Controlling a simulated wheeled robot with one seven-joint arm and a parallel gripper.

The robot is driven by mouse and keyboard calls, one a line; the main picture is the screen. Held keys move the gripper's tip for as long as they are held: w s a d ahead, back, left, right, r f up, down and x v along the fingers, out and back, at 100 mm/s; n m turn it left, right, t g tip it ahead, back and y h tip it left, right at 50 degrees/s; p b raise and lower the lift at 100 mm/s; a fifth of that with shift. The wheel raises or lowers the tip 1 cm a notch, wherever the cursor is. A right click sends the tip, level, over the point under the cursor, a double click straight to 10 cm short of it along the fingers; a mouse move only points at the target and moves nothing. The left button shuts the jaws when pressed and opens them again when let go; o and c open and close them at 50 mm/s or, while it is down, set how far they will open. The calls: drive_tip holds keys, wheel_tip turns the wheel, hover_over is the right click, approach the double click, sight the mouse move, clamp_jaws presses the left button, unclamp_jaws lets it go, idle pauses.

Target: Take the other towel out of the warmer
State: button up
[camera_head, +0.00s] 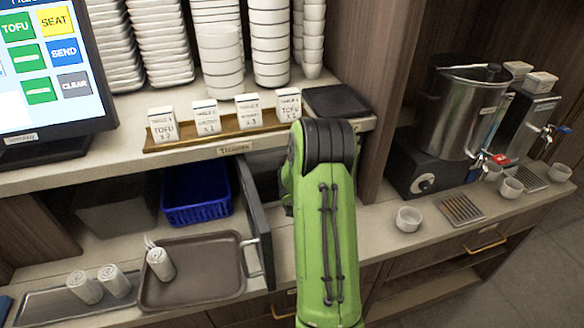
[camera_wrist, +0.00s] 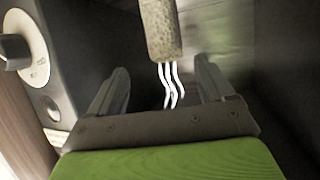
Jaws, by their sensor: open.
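In the wrist view a rolled towel (camera_wrist: 160,28) lies in the dark interior of the warmer, with white steam squiggles at its near end. My gripper (camera_wrist: 160,68) is open, its two fingers on either side of the line to the towel. The towel's near end is around the fingertips; I cannot tell if they touch it. In the head view the warmer's dark door (camera_head: 256,215) stands open, and my green arm hides most of the warmer and my gripper.
Two more rolled towels (camera_head: 85,288) lie on a metal tray (camera_head: 40,304) at the left. A blue basket (camera_head: 197,213) stands behind the brown tray. Ticket cards (camera_head: 206,116) sit on the shelf above. A steel urn (camera_head: 460,110) and cups (camera_head: 408,219) are at the right.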

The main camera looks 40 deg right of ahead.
drive_tip(key=x, duration=0.9)
drive_tip(key=shift+w+a+f+p, duration=0.25)
drive_tip(key=shift+w+p, duration=0.15)
drive_tip(key=shift+s+r, duration=0.1)
